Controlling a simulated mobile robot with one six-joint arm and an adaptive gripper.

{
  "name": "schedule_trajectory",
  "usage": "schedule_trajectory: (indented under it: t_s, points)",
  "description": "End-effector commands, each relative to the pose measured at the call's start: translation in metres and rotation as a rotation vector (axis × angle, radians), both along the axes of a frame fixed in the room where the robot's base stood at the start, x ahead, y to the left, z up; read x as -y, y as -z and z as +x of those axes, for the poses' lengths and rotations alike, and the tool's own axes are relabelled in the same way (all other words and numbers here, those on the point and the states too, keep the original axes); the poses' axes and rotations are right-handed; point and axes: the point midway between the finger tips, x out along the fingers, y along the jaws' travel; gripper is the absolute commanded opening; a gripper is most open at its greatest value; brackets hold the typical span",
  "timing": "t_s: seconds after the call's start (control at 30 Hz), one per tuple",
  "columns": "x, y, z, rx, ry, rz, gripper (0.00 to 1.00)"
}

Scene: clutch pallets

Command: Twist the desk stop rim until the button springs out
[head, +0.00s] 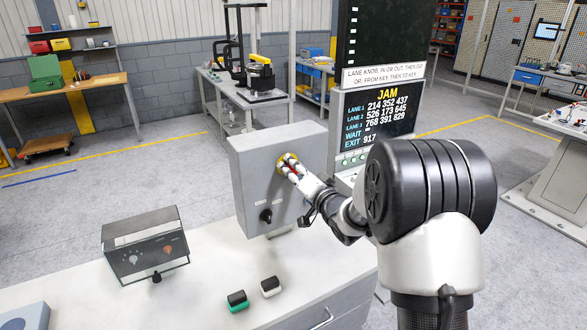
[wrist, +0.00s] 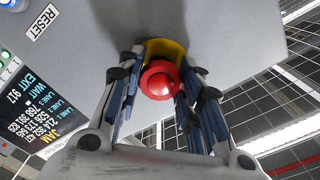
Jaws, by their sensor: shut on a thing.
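The desk stop is a red round button (wrist: 160,80) on a yellow base (wrist: 166,48), mounted on the face of a grey upright box (head: 250,160). In the head view the yellow base (head: 286,160) shows just beyond my fingertips. My gripper (head: 291,166) reaches the stop from the right. In the wrist view my gripper (wrist: 158,85) has one finger on each side of the red button, shut on its rim. The exact contact is partly hidden by the fingers. I cannot tell whether the button is pressed in or out.
A black knob (head: 265,216) sits below the stop on the same box. A "JAM" display (head: 382,115) stands behind. A RESET label (wrist: 41,22) is near the stop.

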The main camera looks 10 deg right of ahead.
Motion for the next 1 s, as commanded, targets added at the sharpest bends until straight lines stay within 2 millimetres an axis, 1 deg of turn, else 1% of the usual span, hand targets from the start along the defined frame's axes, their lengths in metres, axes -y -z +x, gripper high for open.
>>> schedule_trajectory:
  t_s: [0.3, 0.33, 0.63, 1.0]
  points:
    - [0.0000, 0.0000, 0.0000, 0.000, 0.000, 0.001, 0.09]
    - [0.0000, 0.0000, 0.0000, 0.000, 0.000, 0.001, 0.34]
    - [0.0000, 0.0000, 0.0000, 0.000, 0.000, 0.001, 0.54]
    - [0.0011, -0.0001, -0.0028, 0.000, 0.000, 0.000, 0.55]
